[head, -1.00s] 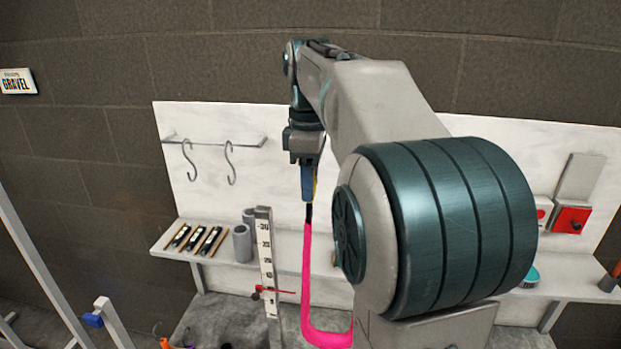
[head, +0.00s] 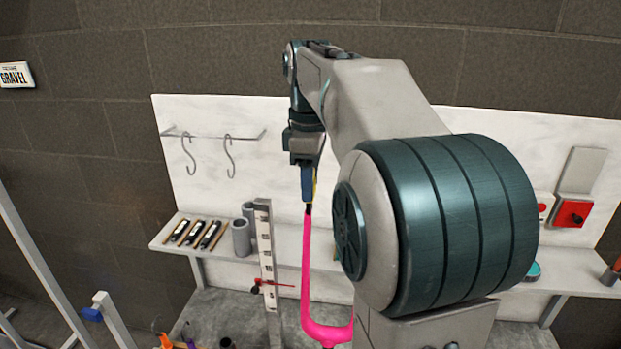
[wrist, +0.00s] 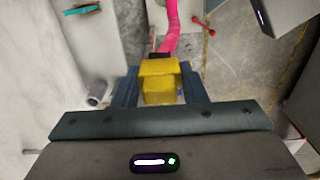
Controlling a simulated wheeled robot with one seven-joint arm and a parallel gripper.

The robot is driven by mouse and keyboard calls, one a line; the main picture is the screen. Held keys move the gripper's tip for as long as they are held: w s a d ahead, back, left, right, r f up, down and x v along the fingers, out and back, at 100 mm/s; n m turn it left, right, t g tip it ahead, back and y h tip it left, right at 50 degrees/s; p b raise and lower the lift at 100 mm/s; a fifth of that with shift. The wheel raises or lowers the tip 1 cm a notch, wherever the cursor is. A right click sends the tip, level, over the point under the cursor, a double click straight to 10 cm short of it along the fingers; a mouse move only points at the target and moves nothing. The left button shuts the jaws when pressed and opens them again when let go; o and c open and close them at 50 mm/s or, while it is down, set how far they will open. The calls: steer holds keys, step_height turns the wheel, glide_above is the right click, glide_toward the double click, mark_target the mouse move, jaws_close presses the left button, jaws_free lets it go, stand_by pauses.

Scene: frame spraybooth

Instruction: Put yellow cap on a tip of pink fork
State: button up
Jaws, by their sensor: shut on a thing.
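My gripper (head: 308,196) points down and is shut on the yellow cap (wrist: 160,82), which sits between the fingers in the wrist view. In the head view only a thin yellow sliver of the cap shows beside the fingers. The pink fork (head: 305,280) stands below, with an upright prong and a curved lower part. The fork's dark upper tip (head: 308,209) is directly under my fingertips. The fork also shows in the wrist view (wrist: 171,30), its dark end against the cap's far edge. How far the tip is inside the cap is hidden.
A shelf (head: 285,240) behind holds grey cylinders (head: 241,238) and several dark items. An upright scale (head: 265,240) with a red pointer stands just left of the fork. Two hooks (head: 229,158) hang on the white panel. My arm hides the area to the right.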

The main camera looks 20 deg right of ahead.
steer(key=shift+f+b, duration=0.6)
steer(key=shift+f, duration=0.35)
steer(key=o, duration=1)
steer(key=shift+r, duration=0.15)
step_height(320, 180, up, 14)
steer(key=shift+f+p, duration=0.2)
steer(key=shift+p, duration=0.5)
